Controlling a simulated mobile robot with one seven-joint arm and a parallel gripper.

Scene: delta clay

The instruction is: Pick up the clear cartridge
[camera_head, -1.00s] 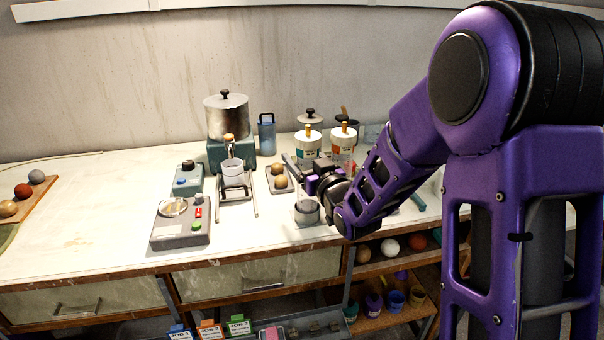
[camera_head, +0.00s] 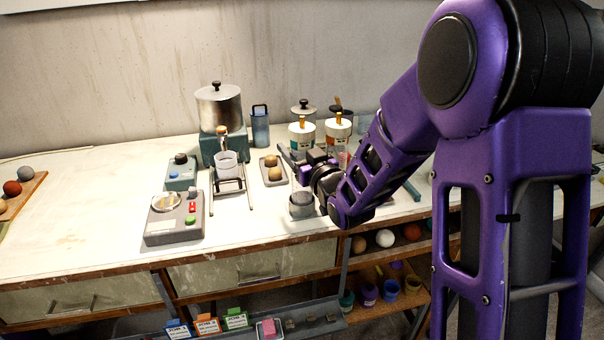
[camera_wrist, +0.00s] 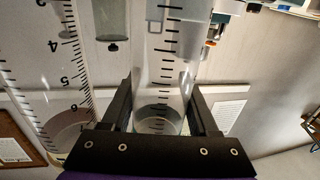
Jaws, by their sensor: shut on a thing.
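The clear cartridge (camera_wrist: 165,75) is a see-through cylinder with black scale marks. In the wrist view it stands between the two black fingers of my gripper (camera_wrist: 166,108), which is shut on it. In the head view my gripper (camera_head: 302,172) is above the front part of the bench, partly hidden by my wrist. The lower end of a clear cylinder with grey inside (camera_head: 302,205) shows just below it, at the bench top. A second clear cylinder with numbered marks (camera_wrist: 62,75) is at the left of the wrist view.
Two white-topped containers (camera_head: 302,132) stand close behind my gripper. A small tray with two balls (camera_head: 272,170), a stand holding a clear cup (camera_head: 228,165) and a grey scale-like device (camera_head: 175,218) are to the left.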

